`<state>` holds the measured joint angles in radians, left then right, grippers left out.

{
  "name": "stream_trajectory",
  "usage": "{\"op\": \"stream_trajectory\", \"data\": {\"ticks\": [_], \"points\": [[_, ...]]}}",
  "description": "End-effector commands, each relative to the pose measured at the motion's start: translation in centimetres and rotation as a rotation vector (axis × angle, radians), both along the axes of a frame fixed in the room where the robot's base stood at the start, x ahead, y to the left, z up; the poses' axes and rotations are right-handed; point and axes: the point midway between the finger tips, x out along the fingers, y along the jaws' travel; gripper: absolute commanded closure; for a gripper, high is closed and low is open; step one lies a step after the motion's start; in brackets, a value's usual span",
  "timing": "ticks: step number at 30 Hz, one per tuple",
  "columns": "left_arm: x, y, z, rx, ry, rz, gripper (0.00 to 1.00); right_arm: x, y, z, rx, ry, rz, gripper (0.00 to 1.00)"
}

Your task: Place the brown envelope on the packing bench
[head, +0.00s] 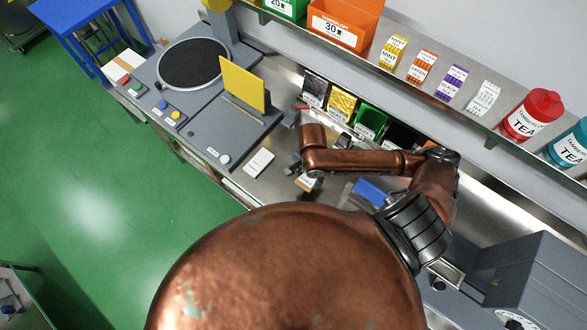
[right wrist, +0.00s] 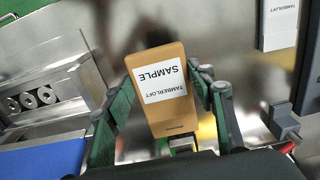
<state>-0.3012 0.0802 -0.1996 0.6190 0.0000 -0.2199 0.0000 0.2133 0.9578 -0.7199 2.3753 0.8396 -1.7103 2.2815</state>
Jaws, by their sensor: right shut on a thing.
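The brown envelope (right wrist: 158,112) has a white label reading TAMBERLOFT SAMPLE. In the right wrist view it stands between the two green-and-grey fingers of my right gripper (right wrist: 165,95), which is shut on it. In the head view my right gripper (head: 300,174) is over the steel packing bench (head: 272,188), and only a small tan part of the envelope (head: 307,183) shows below it. The bench also shows in the right wrist view (right wrist: 120,20). I cannot tell whether the envelope touches the bench. My left gripper is not in view.
A white labelled packet (head: 259,162) lies left of the gripper. A grey machine with a yellow plate (head: 246,85) stands beyond it. Small bins (head: 341,103) line the bench's back. A blue item (head: 370,191) is to the right. A shelf with tea tins (head: 530,115) runs above.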

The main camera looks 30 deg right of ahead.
Motion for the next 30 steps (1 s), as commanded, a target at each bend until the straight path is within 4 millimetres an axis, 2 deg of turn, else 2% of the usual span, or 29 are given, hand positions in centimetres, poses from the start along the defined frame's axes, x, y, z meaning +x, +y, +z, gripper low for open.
{"op": "stream_trajectory", "data": {"ticks": [1, 6, 12, 22, 27, 30], "points": [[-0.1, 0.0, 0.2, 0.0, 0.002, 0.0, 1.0, 1.5, 0.0, -0.4, -0.002, -0.003, -0.003, 0.67], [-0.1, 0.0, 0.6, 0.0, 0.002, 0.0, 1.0, 5.5, -0.1, -2.2, -0.002, -0.001, -0.001, 0.67], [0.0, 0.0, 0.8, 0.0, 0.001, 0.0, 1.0, 8.3, 0.0, -5.9, 0.0, 0.001, 0.0, 0.67], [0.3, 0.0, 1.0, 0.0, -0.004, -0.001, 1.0, 10.4, -0.1, -8.5, 0.0, 0.001, 0.002, 0.67], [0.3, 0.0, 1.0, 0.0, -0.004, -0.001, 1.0, 10.2, -0.1, -10.8, 0.0, 0.001, 0.001, 0.67], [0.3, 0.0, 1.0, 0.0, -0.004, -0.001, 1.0, 10.2, -0.1, -11.3, -0.001, 0.001, 0.003, 0.67]]}}
